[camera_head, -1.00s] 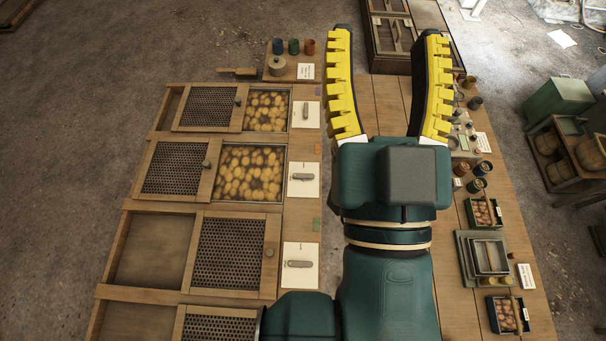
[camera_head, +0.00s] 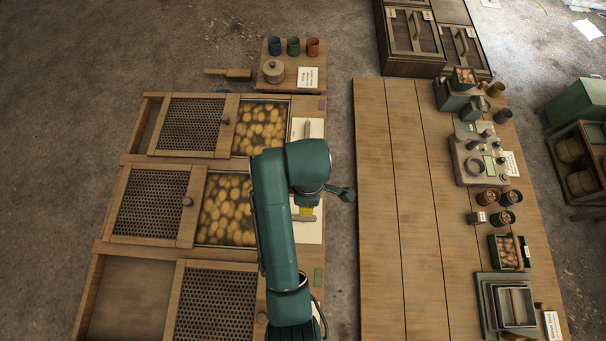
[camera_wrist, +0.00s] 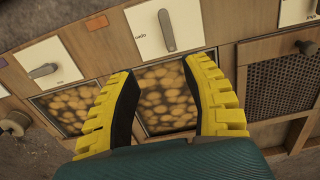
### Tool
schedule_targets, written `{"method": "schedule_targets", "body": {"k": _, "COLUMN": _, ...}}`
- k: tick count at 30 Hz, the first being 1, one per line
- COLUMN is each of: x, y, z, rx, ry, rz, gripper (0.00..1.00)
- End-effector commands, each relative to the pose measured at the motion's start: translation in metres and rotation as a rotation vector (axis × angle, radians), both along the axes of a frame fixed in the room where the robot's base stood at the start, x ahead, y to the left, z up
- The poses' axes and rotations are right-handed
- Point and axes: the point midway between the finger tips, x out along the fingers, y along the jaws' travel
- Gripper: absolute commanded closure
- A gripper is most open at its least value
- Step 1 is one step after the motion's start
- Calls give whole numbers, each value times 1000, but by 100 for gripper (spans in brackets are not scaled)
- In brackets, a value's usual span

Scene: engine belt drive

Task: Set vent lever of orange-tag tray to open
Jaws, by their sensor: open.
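The orange tag (camera_wrist: 97,23) lies on the wooden edge in the wrist view; my arm hides it in the head view. Beside it a white card (camera_wrist: 147,40) carries a grey vent lever (camera_wrist: 167,30), pointing away from the potato-filled orange-tag tray (camera_wrist: 166,97). In the head view this lever (camera_head: 303,217) shows partly, lying roughly crosswise at my gripper. My gripper (camera_wrist: 163,68) is open and empty, its yellow fingers either side of the tray window, near the lever's card. I see no contact; height is unclear. The card's writing is too blurred to read.
The neighbouring lever (camera_wrist: 43,70), by the purple tag (camera_head: 322,104), is turned differently. A third lever (camera_wrist: 300,12) stands at the right in the wrist view. A green tag (camera_head: 318,277) is nearer. The long wooden table (camera_head: 380,200) right of my arm has a bare left half.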

Motion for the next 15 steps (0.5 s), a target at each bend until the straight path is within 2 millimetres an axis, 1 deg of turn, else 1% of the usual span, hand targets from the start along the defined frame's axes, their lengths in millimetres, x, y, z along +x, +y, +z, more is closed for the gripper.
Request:
{"method": "schedule_targets", "body": {"k": 1, "x": -3, "y": 4, "z": -15, "rx": -1, "ry": 4, "rz": 11, "gripper": 52}}
{"method": "schedule_targets", "body": {"k": 5, "x": -5, "y": 8, "z": -24, "rx": -1, "ry": 6, "rz": 19, "gripper": 52}}
{"method": "schedule_targets", "body": {"k": 8, "x": -5, "y": 8, "z": -38, "rx": -1, "ry": 6, "rz": 18, "gripper": 52}}
{"method": "schedule_targets", "body": {"k": 9, "x": -5, "y": 8, "z": -47, "rx": -1, "ry": 6, "rz": 18, "gripper": 52}}
{"method": "schedule_targets", "body": {"k": 11, "x": -5, "y": 8, "z": -57, "rx": -1, "ry": 8, "rz": 17, "gripper": 52}}
{"method": "schedule_targets", "body": {"k": 15, "x": -5, "y": 7, "z": -91, "rx": -1, "ry": 8, "rz": 16, "gripper": 52}}
